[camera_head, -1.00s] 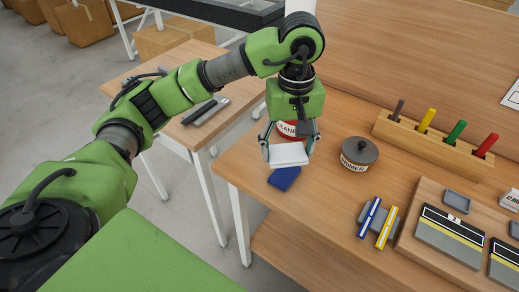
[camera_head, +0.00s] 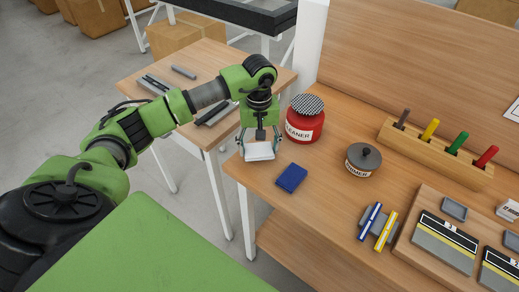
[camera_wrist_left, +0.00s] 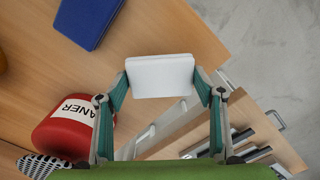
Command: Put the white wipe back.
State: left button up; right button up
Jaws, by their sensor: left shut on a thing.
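The white wipe (camera_head: 259,151) is a flat white pad held between the fingertips of my left gripper (camera_head: 260,146). It also shows in the left wrist view (camera_wrist_left: 160,77), gripped at its two short sides by the left fingers (camera_wrist_left: 162,92). The wipe is over the left edge of the wooden table (camera_head: 330,205), left of the blue pad (camera_head: 292,178) and the red cleaner jar (camera_head: 305,122). Whether it touches the table cannot be told. My right gripper is not in view.
The dark primer pot (camera_head: 363,160) stands right of the blue pad. A wooden rack (camera_head: 435,152) holds several coloured sticks. Blue and yellow bars (camera_head: 378,226) lie in front. A smaller side table (camera_head: 185,60) with grey bars stands left, across a gap.

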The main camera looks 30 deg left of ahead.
pick_arm(q)
notch_tip(320, 180, down, 2)
jog(key=shift+s+d+p, duration=0.1)
jog(key=shift+d+p, duration=0.05)
jog(key=shift+p, duration=0.35)
jog(key=shift+f, duration=0.2)
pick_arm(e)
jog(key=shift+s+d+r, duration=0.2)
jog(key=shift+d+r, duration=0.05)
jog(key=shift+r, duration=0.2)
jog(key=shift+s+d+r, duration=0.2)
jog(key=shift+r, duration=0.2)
pick_arm(q)
jog(key=shift+f, duration=0.1)
jog(key=shift+f+b, duration=0.15)
jog(key=shift+b, duration=0.15)
jog(key=o, duration=1)
jog(key=shift+o, duration=0.2)
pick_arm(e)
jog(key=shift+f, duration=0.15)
